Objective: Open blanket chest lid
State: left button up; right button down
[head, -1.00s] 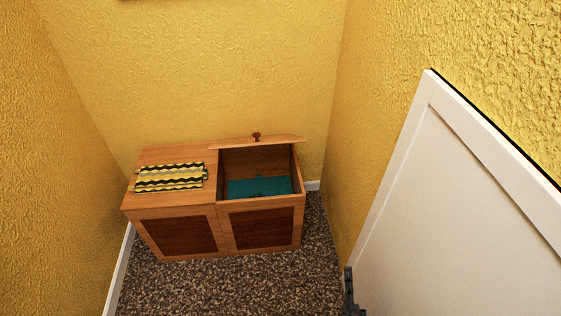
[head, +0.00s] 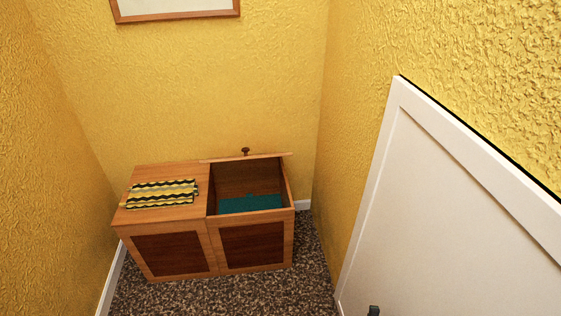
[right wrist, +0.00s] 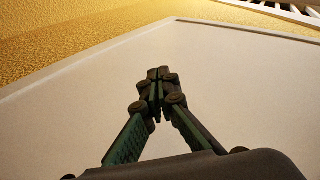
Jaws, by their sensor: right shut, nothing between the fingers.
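The wooden blanket chest (head: 164,173) stands against the back wall, with two dark front panels. Its right-hand lid (head: 262,156) is raised and stands open at the back, with a round dark knob (head: 245,151) at its top. The right compartment shows a folded teal cloth (head: 250,204) inside. The left part of the top is closed. My right gripper (right wrist: 158,75) is shut and empty in the right wrist view, in front of a white panel. Only a small dark tip of it (head: 374,311) shows at the head view's bottom edge, well away from the chest. My left gripper is out of view.
A folded yellow, black and white patterned cloth (head: 162,193) lies on the chest's left top. A white panelled door (head: 450,200) takes up the right side. Yellow walls close in the chest. Speckled carpet (head: 230,291) lies clear in front.

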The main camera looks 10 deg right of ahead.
aim_at(244, 150)
jog(key=z, duration=0.05)
jog(key=i, duration=1.45)
jog(key=u, duration=0.55)
